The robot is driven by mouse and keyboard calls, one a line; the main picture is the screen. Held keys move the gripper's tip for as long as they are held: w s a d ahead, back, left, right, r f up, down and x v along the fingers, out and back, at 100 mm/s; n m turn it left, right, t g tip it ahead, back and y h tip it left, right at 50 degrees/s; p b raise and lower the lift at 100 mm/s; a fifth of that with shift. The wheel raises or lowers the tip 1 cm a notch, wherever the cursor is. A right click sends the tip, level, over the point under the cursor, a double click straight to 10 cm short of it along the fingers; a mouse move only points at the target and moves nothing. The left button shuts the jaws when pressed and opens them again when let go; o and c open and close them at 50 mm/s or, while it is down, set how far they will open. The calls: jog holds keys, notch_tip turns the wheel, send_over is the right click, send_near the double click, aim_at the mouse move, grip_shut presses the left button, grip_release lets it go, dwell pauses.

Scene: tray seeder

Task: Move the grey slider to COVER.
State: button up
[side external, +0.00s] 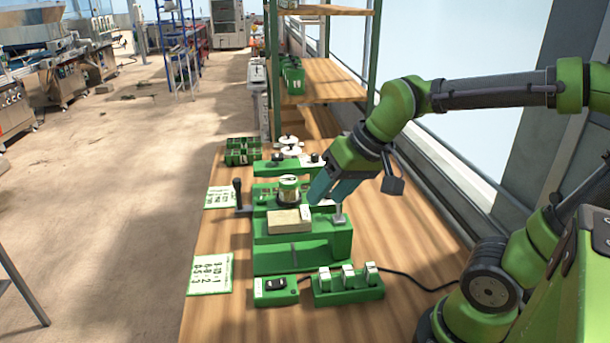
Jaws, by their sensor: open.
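The green seeder machine (320,247) stands on the wooden table. A small grey upright piece on a flat base (339,218) is at the right end of its top; it looks like the grey slider, but I cannot be sure. No COVER label is readable. My gripper (328,193) points down and left over the machine, with its two teal fingers apart and nothing seen between them. The fingertips are just above and left of the grey piece; I cannot tell whether they touch anything. A small white part (306,211) is close below the left finger.
A tan block (288,221) and a round canister (288,187) sit on the machine. A dark-handled lever (239,194) stands at its left. In front are a black-switch box (275,291) and a box with three white switches (349,291). Number cards (210,275) lie left.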

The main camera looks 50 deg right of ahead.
jog(key=w+d+g, duration=0.1)
jog(key=w+d, duration=0.2)
jog(key=w, duration=0.9)
jog(key=n+h, duration=0.2)
jog(key=n, duration=0.2)
send_near(237, 180)
jog(key=x, duration=0.9)
jog(key=shift+w, duration=0.1)
jog(key=shift+c, duration=0.2)
grip_shut()
